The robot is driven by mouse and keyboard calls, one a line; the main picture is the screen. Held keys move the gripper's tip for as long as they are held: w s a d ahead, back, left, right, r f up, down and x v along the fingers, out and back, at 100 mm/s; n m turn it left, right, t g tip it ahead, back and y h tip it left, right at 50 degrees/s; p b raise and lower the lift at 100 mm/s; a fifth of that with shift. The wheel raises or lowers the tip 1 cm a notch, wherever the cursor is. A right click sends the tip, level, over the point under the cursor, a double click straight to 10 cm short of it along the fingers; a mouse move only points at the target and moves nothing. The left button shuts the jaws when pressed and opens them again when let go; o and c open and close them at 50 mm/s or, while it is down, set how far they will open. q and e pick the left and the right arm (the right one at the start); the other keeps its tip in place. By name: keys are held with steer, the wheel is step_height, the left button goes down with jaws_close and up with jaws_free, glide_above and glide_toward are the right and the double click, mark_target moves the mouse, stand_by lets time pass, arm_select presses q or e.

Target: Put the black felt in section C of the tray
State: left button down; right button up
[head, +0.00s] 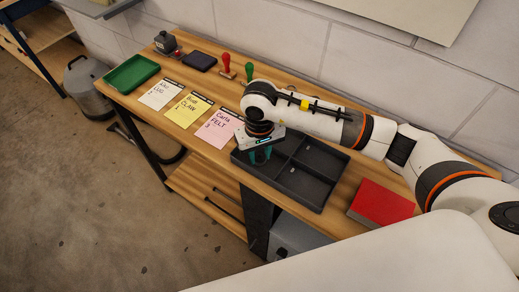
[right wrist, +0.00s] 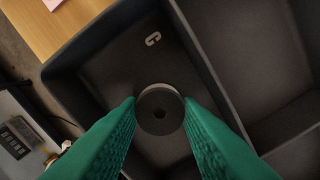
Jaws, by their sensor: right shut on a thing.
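The dark, round felt (right wrist: 160,112), with a darker spot in its middle, sits between the green fingertips of my right gripper (right wrist: 160,110) in the right wrist view. The gripper is shut on it. Below it is a compartment of the dark tray (right wrist: 62,68) marked with a pale letter C (right wrist: 153,38). In the head view, my right gripper (head: 262,153) points down over the left part of the tray (head: 283,190); the felt cannot be made out there. Whether the felt touches the compartment floor is unclear. My left gripper is out of view.
Three cards, white (head: 160,95), yellow (head: 188,110) and pink (head: 217,128), lie left of the tray. A green tray (head: 132,73) is at the far left. Red and green-handled stamps (head: 226,64) stand behind. A red book-like block (head: 381,204) lies right of the tray.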

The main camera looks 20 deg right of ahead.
mark_target(259, 157)
steer(key=shift+f+b, duration=0.2)
steer(key=shift+b, duration=0.1)
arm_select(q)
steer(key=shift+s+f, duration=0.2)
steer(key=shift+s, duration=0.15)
arm_select(e)
steer(key=o, duration=0.9)
steer(key=shift+r, duration=0.1)
steer(key=shift+o, duration=0.2)
steer(key=shift+r+p, duration=0.2)
steer(key=shift+p, duration=0.1)
steer(key=shift+r, duration=0.2)
arm_select(q)
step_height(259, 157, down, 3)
steer(key=b, duration=0.3)
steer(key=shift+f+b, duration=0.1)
steer(key=shift+b, duration=0.2)
arm_select(e)
step_height(259, 157, up, 12)
steer(key=shift+f, duration=0.25)
